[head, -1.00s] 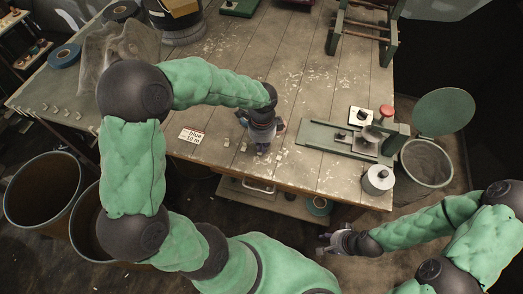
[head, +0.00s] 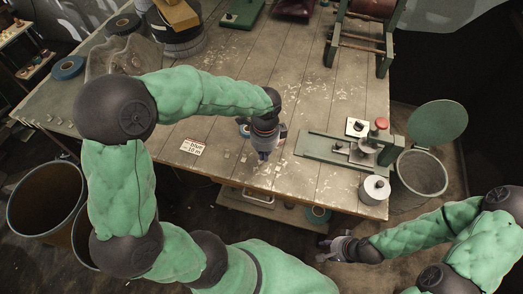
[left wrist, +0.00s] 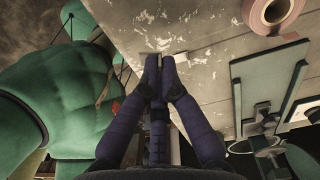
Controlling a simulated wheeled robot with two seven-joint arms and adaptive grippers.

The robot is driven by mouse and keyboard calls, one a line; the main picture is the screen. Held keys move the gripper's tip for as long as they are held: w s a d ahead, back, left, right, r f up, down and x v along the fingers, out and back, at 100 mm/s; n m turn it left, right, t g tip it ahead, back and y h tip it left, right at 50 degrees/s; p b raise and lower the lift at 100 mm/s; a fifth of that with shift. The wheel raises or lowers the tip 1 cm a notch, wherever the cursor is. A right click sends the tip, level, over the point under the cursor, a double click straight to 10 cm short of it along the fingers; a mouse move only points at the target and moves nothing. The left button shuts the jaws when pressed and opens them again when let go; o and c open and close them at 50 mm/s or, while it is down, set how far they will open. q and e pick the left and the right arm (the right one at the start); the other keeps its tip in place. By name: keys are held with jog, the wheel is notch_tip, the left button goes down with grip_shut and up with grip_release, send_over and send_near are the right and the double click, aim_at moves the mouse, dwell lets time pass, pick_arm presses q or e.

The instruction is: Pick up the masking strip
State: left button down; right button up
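Several small pale masking strips lie in a row near the front edge of the table; one (head: 243,158) shows just left of my left gripper (head: 264,157). My left gripper points down at the tabletop by the front edge. In the left wrist view, its dark fingertips (left wrist: 160,62) are together, with a pale strip (left wrist: 146,57) at the tips, partly hidden by them. My right gripper (head: 326,249) is off the table, in front of its front edge. Its fingers are too small and dark to read.
A label card (head: 193,147) reading blue 10 m lies left of the strips. A green-based device (head: 325,150) and a metal cylinder (head: 374,190) stand to the right. A bin (head: 422,175) with a raised round lid is beyond the right edge. The table middle is mostly clear.

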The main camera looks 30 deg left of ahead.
pick_arm(q)
jog(key=s+d+r+p, duration=0.3)
jog(key=s+d+r, duration=0.3)
jog(key=s+d, duration=0.1)
jog(key=shift+s+d+r+p, duration=0.15)
jog(key=shift+d+r+p, duration=0.2)
jog(key=shift+d, duration=0.45)
jog(key=shift+r+p, duration=1.75)
jog(key=shift+r, duration=0.05)
